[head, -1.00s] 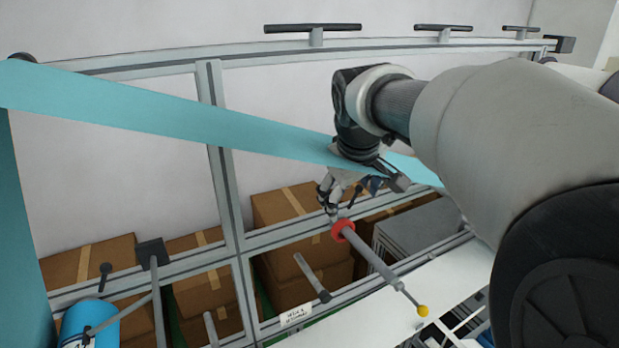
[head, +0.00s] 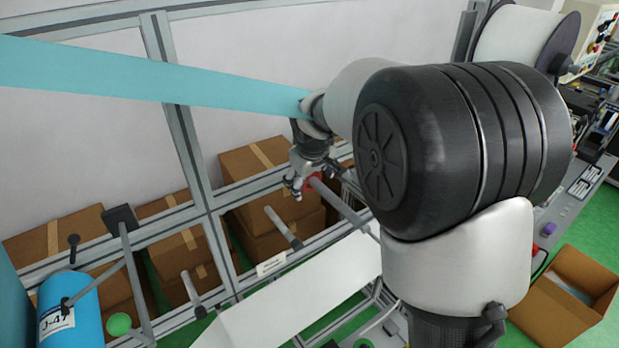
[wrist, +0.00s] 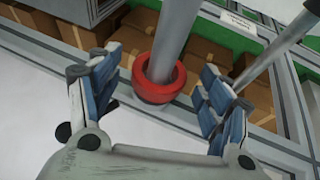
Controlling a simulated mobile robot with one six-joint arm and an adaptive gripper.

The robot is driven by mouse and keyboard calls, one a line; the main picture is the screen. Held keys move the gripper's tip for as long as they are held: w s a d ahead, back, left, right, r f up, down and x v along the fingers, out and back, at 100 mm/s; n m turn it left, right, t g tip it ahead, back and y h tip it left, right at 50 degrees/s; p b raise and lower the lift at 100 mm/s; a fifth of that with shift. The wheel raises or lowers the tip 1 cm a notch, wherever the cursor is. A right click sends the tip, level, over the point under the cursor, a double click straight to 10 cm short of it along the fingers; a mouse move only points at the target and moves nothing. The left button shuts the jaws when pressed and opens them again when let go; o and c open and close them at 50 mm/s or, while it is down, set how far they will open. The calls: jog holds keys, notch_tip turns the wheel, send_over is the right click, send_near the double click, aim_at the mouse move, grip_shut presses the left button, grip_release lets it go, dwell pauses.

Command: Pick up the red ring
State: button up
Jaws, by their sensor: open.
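The red ring (wrist: 158,93) sits around a slanted grey rod in the wrist view. In the head view the red ring (head: 312,184) is a small patch, partly hidden by the gripper. My gripper (wrist: 156,88) is open, with one blue-padded finger left of the ring and one right of it. A gap shows on both sides, and the ring looks untouched. In the head view my gripper (head: 298,184) is just left of the ring at the end of the rod.
Other grey rods (head: 283,228) stick out from the metal frame (head: 185,150). A teal strip (head: 150,85) stretches above, close to my wrist. Cardboard boxes (head: 268,170) stand behind the frame. A white sheet (head: 290,305) lies below, and a blue cylinder (head: 68,310) stands at lower left.

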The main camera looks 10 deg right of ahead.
jog(key=shift+x, duration=0.8)
jog(key=shift+c, duration=0.3)
jog(key=c, duration=1.1)
jog(key=shift+o, duration=0.2)
jog(key=shift+r, duration=0.15)
